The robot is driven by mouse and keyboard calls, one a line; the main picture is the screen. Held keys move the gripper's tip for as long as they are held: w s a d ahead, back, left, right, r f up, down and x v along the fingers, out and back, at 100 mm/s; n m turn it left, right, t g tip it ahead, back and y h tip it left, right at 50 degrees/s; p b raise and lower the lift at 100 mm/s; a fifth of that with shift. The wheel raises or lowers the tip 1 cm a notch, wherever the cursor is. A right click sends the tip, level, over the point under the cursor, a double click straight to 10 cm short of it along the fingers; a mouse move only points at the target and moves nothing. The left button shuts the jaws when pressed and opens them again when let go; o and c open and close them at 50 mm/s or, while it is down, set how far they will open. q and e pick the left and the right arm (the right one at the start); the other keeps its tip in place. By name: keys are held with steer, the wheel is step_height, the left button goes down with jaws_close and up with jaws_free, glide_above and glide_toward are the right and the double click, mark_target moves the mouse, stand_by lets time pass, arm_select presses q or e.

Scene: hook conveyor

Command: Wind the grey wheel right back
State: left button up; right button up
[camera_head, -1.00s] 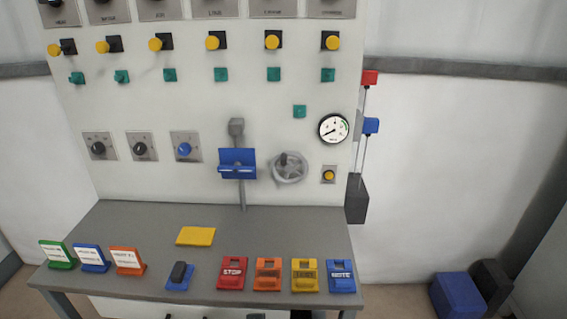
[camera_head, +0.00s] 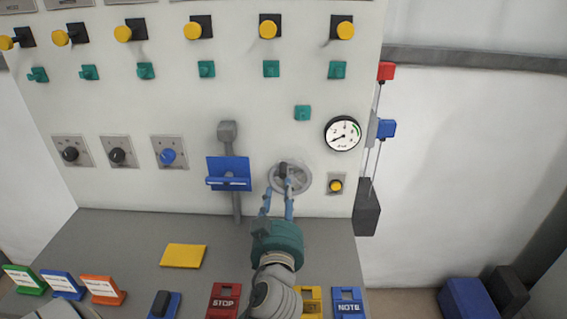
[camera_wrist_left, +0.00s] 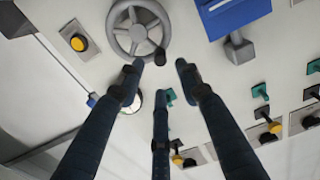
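The grey wheel (camera_head: 307,181) is mounted on the white panel, right of the blue tray. It has a dark crank knob (camera_head: 283,169), which sits at its upper left in the head view. In the left wrist view the wheel (camera_wrist_left: 117,30) is at the top, and its knob (camera_wrist_left: 160,57) lies just beyond the fingertips. My left gripper (camera_head: 278,188) is in front of the wheel's lower part, fingers pointing at the panel. Its fingers are spread and empty in the left wrist view (camera_wrist_left: 160,72). Contact with the knob cannot be told. My right gripper is not in view.
The blue tray (camera_head: 228,184) juts out left of the wheel. A gauge (camera_head: 342,134) is at the upper right, and a yellow button (camera_head: 336,186) is right of the wheel. The grey table (camera_head: 130,235) below holds a yellow plate (camera_head: 184,255) and several coloured signs.

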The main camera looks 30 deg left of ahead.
mark_target(283, 175)
arm_select(q)
steer(key=p+x, duration=0.1)
steer(key=x, duration=0.3)
steer(key=p+x, duration=0.2)
steer(key=x, duration=0.3)
steer(key=shift+w+a+r, duration=0.1)
steer(key=shift+w+r, duration=0.05)
steer(key=shift+r, duration=0.05)
steer(key=shift+w+a, duration=0.15)
steer(key=shift+w, duration=0.05)
steer(key=shift+f, duration=0.1)
jaws_close()
